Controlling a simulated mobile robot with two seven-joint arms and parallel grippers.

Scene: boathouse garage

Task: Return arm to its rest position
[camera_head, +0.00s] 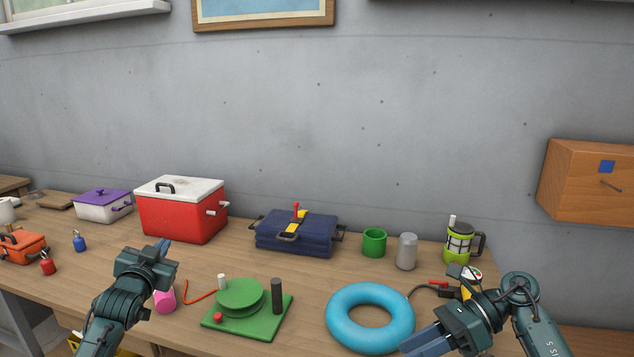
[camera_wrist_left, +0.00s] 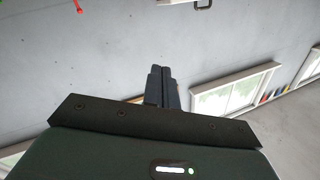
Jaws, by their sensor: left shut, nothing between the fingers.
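My left gripper (camera_head: 163,249) is raised at the front left of the workbench, near a pink cup (camera_head: 165,300). Its fingers are together and empty; in the left wrist view the closed fingers (camera_wrist_left: 161,86) point toward the grey wall. My right gripper (camera_head: 422,344) is low at the front right, in front of the blue ring (camera_head: 370,290). Its fingers run toward the bottom edge of the head view, and whether they are apart cannot be made out.
The wooden workbench (camera_head: 315,271) holds a red cooler (camera_head: 182,212), a navy case (camera_head: 296,240), a green device (camera_head: 246,308), a green cup (camera_head: 374,243), a grey can (camera_head: 406,251) and a lime French press (camera_head: 458,244). A wooden wall box (camera_head: 590,180) hangs at right.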

